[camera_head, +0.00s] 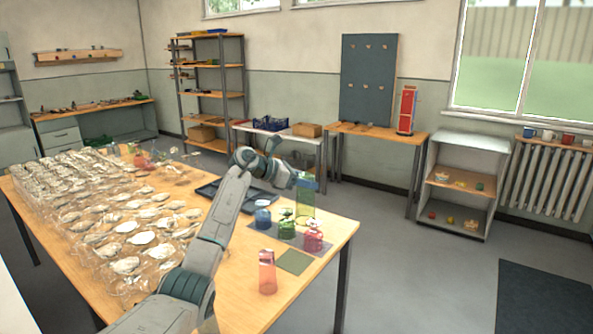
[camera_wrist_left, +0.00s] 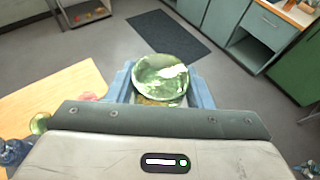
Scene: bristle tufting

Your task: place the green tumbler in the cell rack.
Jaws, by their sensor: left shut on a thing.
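The green tumbler (camera_head: 305,203) is upright between the fingers of my left gripper (camera_head: 306,181), in the air near the table's far right edge. In the left wrist view I look into the mouth of the tumbler (camera_wrist_left: 162,78), with the blue fingers of my left gripper (camera_wrist_left: 160,92) shut on its two sides. A dark, low-rimmed tray (camera_head: 209,190) lies on the table, partly hidden by my left arm. It may be the cell rack, but its cells cannot be made out. My right gripper is not in view.
Blue (camera_head: 262,216), green (camera_head: 287,228) and red (camera_head: 313,238) glass pieces stand on a grey mat (camera_head: 268,231). A pink tumbler (camera_head: 267,272) stands near a green square (camera_head: 293,262).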

